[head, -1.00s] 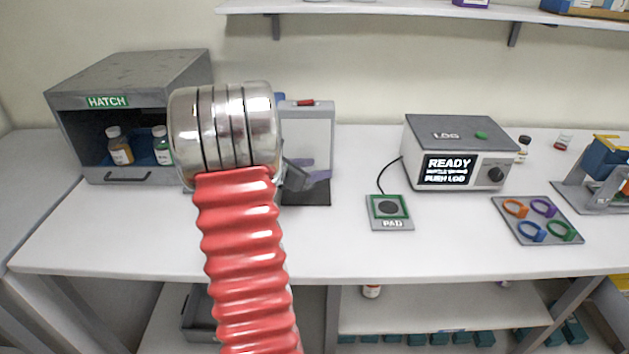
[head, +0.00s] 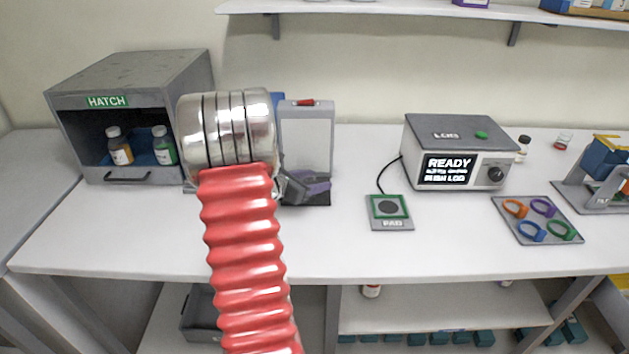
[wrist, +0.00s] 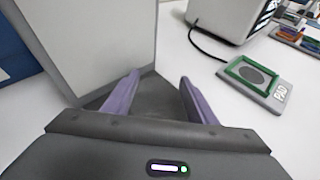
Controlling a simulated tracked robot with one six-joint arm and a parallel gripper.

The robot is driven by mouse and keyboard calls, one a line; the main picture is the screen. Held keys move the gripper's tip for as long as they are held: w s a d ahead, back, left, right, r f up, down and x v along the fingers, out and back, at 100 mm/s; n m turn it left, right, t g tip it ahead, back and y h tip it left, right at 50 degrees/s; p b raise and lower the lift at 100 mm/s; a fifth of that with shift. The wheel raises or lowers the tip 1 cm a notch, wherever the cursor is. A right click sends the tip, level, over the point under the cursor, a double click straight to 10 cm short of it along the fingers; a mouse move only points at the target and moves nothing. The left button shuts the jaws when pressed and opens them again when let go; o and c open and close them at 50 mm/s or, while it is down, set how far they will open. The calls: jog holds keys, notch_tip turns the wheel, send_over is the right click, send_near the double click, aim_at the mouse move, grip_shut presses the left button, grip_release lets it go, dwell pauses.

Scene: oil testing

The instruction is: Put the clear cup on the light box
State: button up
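The light box (head: 306,138) is an upright pale panel with a dark base and a red switch on top. It stands on the bench in the head view, right of my arm's metal wrist. In the wrist view its panel (wrist: 95,40) fills the upper left, with its dark base (wrist: 152,98) below. My gripper (wrist: 157,82) has purple fingers spread apart over the dark base, with nothing visible between them. In the head view my gripper (head: 318,188) is at the foot of the panel, partly hidden by my wrist. I cannot make out a clear cup in either view.
The hatch cabinet (head: 130,75) holding bottles stands at left. Right are the pad (head: 389,225), the grey device (head: 460,135) reading READY, a tray of coloured rings (head: 520,238) and a small clear container with red (head: 563,141). The front middle of the bench is clear.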

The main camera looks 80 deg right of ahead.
jog(key=o, duration=0.4)
jog(key=shift+c, duration=0.2)
jog(key=shift+r, duration=0.1)
jog(key=v, duration=1.2)
dwell(0.4)
